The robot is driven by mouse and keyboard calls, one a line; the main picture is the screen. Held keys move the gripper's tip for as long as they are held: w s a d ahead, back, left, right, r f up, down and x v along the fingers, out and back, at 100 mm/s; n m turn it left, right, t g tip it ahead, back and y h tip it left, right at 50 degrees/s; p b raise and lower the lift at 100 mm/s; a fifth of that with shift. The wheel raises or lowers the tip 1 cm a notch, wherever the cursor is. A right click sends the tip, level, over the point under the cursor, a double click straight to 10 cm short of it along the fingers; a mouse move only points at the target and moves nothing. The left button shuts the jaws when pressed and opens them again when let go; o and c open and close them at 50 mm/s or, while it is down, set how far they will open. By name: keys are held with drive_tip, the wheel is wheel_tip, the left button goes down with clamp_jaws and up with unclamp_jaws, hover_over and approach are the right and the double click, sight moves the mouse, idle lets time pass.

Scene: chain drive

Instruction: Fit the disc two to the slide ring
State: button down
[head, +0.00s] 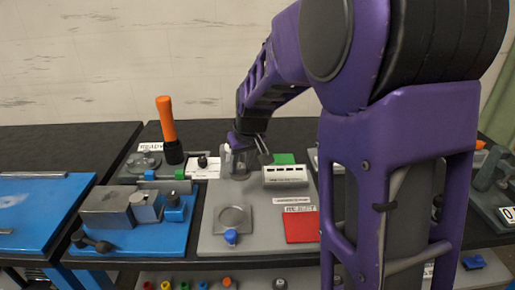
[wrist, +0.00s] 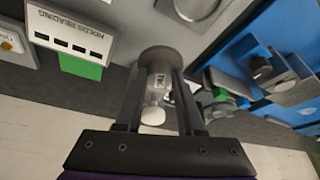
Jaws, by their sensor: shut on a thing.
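My gripper (head: 246,158) is over the back part of the grey board (head: 262,205). In the wrist view its two fingers (wrist: 159,78) are shut on a grey round piece (wrist: 158,56) with a small marked label, which I take to be disc two. The label is too small to read surely. In the head view the fingers partly hide this piece. A round metal disc or ring (head: 234,217) on a square plate sits at the front of the board, perhaps the slide ring. Part of it shows at the top of the wrist view (wrist: 196,6).
A white slotted box (head: 285,176) and a green pad (head: 284,158) stand right of my gripper. A red square (head: 301,227) lies in front of the box. A blue fixture (head: 138,232) and an orange-handled tool (head: 167,122) are on the left. A blue knob (head: 231,237) is at the front.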

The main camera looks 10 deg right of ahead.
drive_tip(key=s+a+f+n, duration=0.1)
drive_tip(key=s+a, duration=0.2)
drive_tip(key=s, duration=0.3)
drive_tip(key=shift+s+a+n+b, duration=0.2)
drive_tip(key=shift+a+n+b, duration=0.1)
drive_tip(key=shift+a, duration=0.05)
drive_tip(key=shift+f, duration=0.15)
drive_tip(key=shift+f+b, duration=2.55)
drive_tip(key=shift+f, duration=0.3)
drive_tip(key=shift+f+b, duration=0.5)
drive_tip(key=shift+f, duration=0.45)
drive_tip(key=shift+c, duration=2.2)
unclamp_jaws()
